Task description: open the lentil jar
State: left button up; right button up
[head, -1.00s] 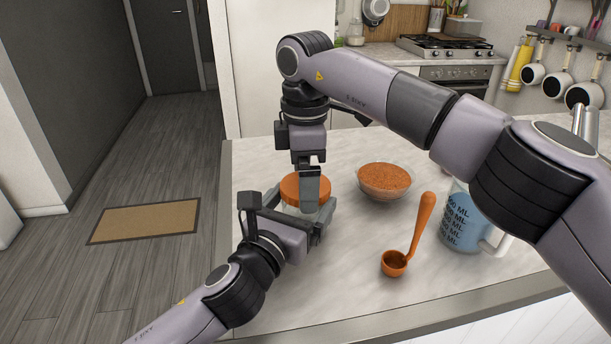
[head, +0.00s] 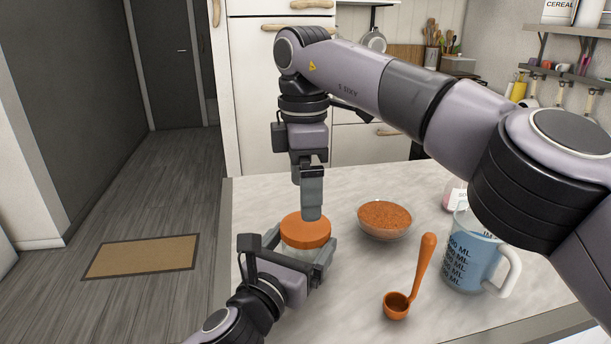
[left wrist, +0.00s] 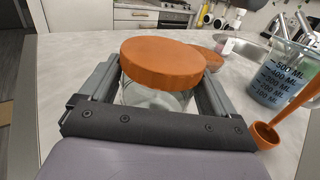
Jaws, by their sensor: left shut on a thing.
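The jar (head: 298,257) is clear glass with a wide orange lid (head: 305,229). It stands upright on the counter, and the lid sits on its mouth. My left gripper (head: 312,268) is shut around the glass body, below the lid. In the left wrist view its fingers flank the jar glass (left wrist: 155,97) under the lid (left wrist: 163,62). My right gripper (head: 305,202) points down just above the lid. Its two fingers stand apart with nothing between them. It does not show in the left wrist view, and I see no contact with the lid.
A glass bowl (head: 384,233) of orange grains stands right of the jar. An orange scoop (head: 397,304) lies in front of the bowl. A blue measuring cup (head: 472,262) stands further right, under my right arm. The counter (head: 345,310) is clear in front of the scoop's left.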

aim_at(305, 225)
pick_arm(q)
jog(key=shift+f, duration=0.1)
pick_arm(e)
jog(key=shift+w+r, duration=0.1)
jog(key=shift+r, duration=0.8)
jog(key=shift+f, duration=3.9)
